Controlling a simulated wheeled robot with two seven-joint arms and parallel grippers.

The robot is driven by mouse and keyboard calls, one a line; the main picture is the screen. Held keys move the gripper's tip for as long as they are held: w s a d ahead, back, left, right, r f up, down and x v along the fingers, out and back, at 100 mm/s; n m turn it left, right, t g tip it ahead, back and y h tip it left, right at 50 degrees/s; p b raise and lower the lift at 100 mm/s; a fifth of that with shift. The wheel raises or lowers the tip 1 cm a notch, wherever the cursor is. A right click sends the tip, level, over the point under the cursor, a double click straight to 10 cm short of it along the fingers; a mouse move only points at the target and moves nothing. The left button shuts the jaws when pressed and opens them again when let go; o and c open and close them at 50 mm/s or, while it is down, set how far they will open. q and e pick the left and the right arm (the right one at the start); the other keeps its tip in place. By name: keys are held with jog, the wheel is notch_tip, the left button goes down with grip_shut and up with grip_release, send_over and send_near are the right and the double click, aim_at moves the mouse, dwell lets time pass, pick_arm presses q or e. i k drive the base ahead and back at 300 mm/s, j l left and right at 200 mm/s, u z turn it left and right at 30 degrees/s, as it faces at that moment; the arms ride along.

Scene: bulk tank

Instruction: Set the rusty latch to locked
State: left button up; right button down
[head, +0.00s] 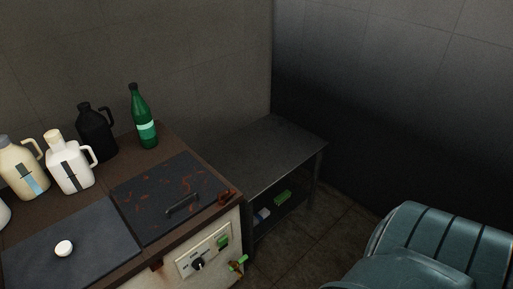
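The rusty latch (228,196) is a small reddish-brown piece at the front right edge of the tank top, beside the right dark lid (160,200). The lid is flat, lies down on the tank, and has rusty patches and a dark bar handle (182,205). The latch is small and dark here, so I cannot tell whether it is set to locked. Neither of my grippers shows in the head view.
A control panel (204,249) with a black knob and a green-handled valve (238,264) are on the tank's front. Jugs (70,163) and a green bottle (142,118) stand behind. A dark table (270,150) and a teal ribbed object (445,240) are to the right.

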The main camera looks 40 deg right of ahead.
aim_at(223, 195)
jog(key=z, duration=1.1)
